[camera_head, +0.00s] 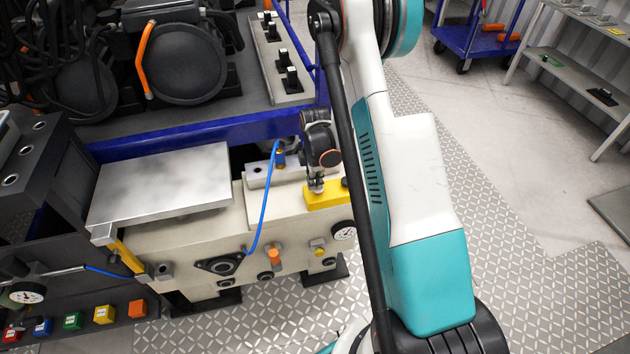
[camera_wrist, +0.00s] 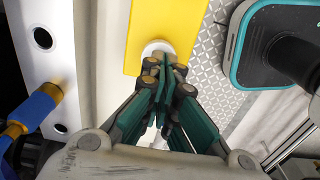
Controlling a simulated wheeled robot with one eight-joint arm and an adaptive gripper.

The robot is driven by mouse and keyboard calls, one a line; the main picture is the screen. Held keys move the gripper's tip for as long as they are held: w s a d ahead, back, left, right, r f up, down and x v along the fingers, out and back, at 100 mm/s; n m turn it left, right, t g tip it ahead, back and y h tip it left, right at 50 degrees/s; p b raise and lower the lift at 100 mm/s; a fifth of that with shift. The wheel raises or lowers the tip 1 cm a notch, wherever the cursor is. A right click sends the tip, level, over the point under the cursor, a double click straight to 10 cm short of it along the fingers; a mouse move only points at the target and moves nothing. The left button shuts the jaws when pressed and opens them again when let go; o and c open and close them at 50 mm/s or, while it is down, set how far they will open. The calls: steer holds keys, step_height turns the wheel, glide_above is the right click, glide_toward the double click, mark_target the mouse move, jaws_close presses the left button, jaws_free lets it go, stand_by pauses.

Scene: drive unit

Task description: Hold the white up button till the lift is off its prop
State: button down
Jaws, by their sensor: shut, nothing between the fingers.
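A yellow control box (camera_head: 330,194) sits on top of the cream machine body. It also shows in the wrist view (camera_wrist: 170,22), with the round white button (camera_wrist: 156,46) on its face. My gripper (camera_wrist: 164,66) is shut and empty, and its fingertips are at the white button, covering its lower part. I cannot tell whether they press it. In the head view my gripper (camera_head: 316,187) points down at the yellow box and hides the button. A grey plate (camera_head: 165,180) lies flat over the left of the machine. A yellow bar (camera_head: 128,255), perhaps the prop, slants beneath its front left corner.
A blue hose (camera_head: 265,210) loops over the machine front beside a gauge (camera_head: 343,231) and an orange knob (camera_head: 274,257). Several coloured buttons (camera_head: 104,314) line the lower left. A black disc-shaped unit (camera_head: 185,62) stands behind. Patterned floor (camera_head: 520,240) is clear at right.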

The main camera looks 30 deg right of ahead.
mark_target(316, 189)
steer(key=shift+f+b, duration=0.75)
steer(key=shift+f, duration=0.15)
steer(key=shift+s+f, duration=0.2)
steer(key=shift+s, duration=0.05)
steer(key=shift+f+b, duration=0.1)
steer(key=shift+b, duration=0.2)
steer(key=shift+a, duration=0.1)
steer(key=shift+w+r+p, duration=0.1)
steer(key=shift+r+p, duration=0.25)
steer(key=shift+r, duration=0.15)
step_height(316, 189, up, 14)
steer(key=p, duration=0.5)
steer(key=shift+p, duration=0.3)
